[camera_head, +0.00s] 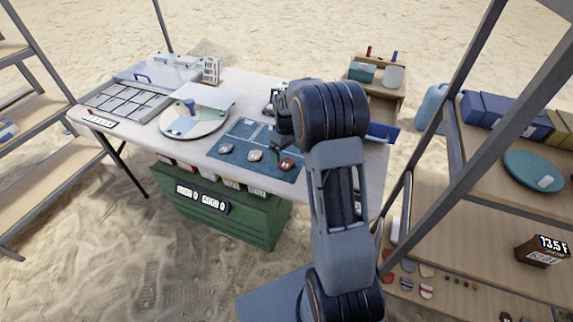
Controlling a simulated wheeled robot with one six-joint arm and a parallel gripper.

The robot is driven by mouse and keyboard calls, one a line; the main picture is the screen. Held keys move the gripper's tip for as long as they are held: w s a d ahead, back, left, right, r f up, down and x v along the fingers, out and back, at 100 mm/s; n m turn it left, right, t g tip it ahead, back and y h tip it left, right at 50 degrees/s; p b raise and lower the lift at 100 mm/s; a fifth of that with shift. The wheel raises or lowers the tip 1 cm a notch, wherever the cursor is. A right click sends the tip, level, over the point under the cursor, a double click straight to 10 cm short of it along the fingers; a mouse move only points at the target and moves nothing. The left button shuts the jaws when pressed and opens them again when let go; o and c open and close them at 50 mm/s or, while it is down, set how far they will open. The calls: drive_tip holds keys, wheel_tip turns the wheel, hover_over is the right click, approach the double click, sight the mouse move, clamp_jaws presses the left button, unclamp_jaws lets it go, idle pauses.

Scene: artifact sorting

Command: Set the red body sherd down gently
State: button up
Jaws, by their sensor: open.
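A dark red sherd (287,165) lies at the front right of the blue mat (235,160) on the white table. My gripper (281,150) is open, just above and behind the red sherd, pointing down. My dark arm hides part of the gripper and the table behind it. At this size I cannot tell whether the fingertips touch the sherd. Two paler sherds lie to the left on the same mat, a grey one (226,148) and a beige one (255,155).
A round turntable (172,129) with coloured sectors stands left of the mat. A gridded tray (120,103) lies at the far left of the table. A green drawer chest (222,212) stands below the front edge. Shelves stand on both sides. Bare mat shows behind the sherds.

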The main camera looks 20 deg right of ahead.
sight(287, 163)
wheel_tip(287, 163, down, 5)
drive_tip(key=shift+s, duration=0.15)
drive_tip(key=c, duration=1)
drive_tip(key=shift+r, duration=0.1)
